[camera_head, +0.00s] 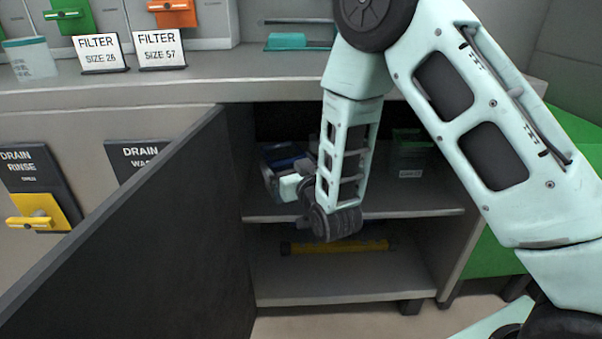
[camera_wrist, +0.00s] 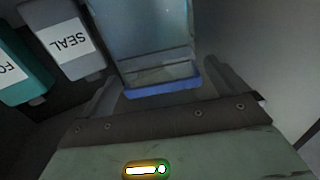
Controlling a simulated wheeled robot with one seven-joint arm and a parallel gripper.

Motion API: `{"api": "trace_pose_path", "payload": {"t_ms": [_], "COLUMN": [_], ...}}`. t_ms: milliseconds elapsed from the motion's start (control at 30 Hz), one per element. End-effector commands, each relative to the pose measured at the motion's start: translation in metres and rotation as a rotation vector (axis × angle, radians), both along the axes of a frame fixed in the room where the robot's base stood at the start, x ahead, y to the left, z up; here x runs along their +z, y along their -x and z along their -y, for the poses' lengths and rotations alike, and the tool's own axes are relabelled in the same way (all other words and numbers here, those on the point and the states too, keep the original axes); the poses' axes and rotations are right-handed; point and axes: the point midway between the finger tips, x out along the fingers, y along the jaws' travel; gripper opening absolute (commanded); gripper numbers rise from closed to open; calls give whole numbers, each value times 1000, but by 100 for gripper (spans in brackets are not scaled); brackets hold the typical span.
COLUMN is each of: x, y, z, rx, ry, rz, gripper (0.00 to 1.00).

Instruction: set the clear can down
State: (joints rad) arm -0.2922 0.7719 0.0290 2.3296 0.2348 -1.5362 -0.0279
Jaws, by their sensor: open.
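The clear can, see-through with a blue rim (camera_wrist: 150,50), stands out in the wrist view, between the two fingers of my gripper (camera_wrist: 160,75). The fingers are open, with one on each side of it, and I cannot tell whether either touches it. In the head view my gripper (camera_head: 290,186) reaches into the open cabinet at upper-shelf height. A blue-edged container (camera_head: 283,158) shows just beyond it there. My wrist and forearm hide part of that shelf, and the can's contact with the shelf is not clear.
A grey container marked SEAL (camera_wrist: 66,38) and a teal one (camera_wrist: 20,70) are beside the can. A green-lidded clear container (camera_head: 410,150) stands at the shelf's right. The cabinet door (camera_head: 140,235) hangs open at left. A yellow bar (camera_head: 370,246) lies on the lower shelf.

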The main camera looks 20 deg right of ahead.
Motion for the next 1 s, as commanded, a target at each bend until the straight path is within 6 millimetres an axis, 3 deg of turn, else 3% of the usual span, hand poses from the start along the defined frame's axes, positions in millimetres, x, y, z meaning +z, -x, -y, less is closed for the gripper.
{"api": "trace_pose_path", "payload": {"t_ms": [100,300,567,767,1000], "x": [1,0,0,-5,-9], "y": [28,62,78,83,126], "z": [2,4,1,-32,-80], "rx": [2,2,10,88,238], "ry": [2,1,-6,-39,-8], "rz": [-5,-4,-33,-263,-610], "gripper": [98,98,98,98,98]}}
